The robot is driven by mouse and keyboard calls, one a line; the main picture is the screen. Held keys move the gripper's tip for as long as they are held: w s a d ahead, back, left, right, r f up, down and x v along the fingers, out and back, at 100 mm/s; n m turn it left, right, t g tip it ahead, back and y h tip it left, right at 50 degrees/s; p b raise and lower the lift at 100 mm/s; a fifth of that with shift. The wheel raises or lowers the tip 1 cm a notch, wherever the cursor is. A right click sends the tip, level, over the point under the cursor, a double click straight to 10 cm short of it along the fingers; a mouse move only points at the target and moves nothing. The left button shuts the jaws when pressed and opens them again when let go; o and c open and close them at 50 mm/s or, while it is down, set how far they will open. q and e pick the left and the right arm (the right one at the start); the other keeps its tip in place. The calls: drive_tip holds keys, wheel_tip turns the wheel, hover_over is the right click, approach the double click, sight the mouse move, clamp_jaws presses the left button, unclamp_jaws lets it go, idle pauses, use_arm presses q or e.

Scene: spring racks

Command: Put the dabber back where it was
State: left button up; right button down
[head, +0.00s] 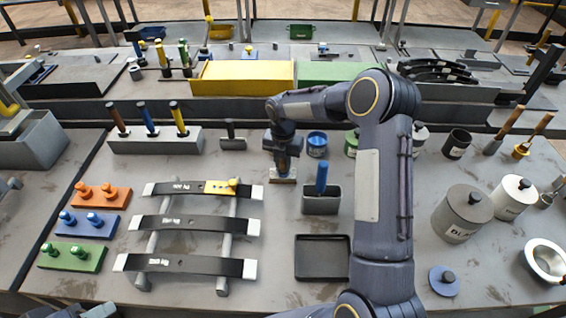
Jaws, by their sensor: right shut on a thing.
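My right gripper (283,160) reaches down at the back middle of the table, left of the blue tin. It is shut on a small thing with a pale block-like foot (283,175). The fingers hide most of it, and I cannot tell whether it is the dabber or whether it touches the table. A tool with a blue handle (321,178) stands upright in a grey square holder (321,205), just right of and nearer than the gripper. Its lower end is hidden in the holder. My left gripper is not in view.
A rack with three dark strips (190,221) lies to the left, a yellow piece (222,187) on its top strip. The blue tin (317,145) is beside the gripper. A black tray (322,258) lies in front. Lidded canisters (462,213) stand right. My right arm hides part of the table.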

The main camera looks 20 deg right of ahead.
drive_tip(key=shift+f, duration=0.25)
drive_tip(key=c, duration=1.2)
unclamp_jaws()
drive_tip(key=shift+r, duration=0.1)
drive_tip(key=shift+c, duration=0.2)
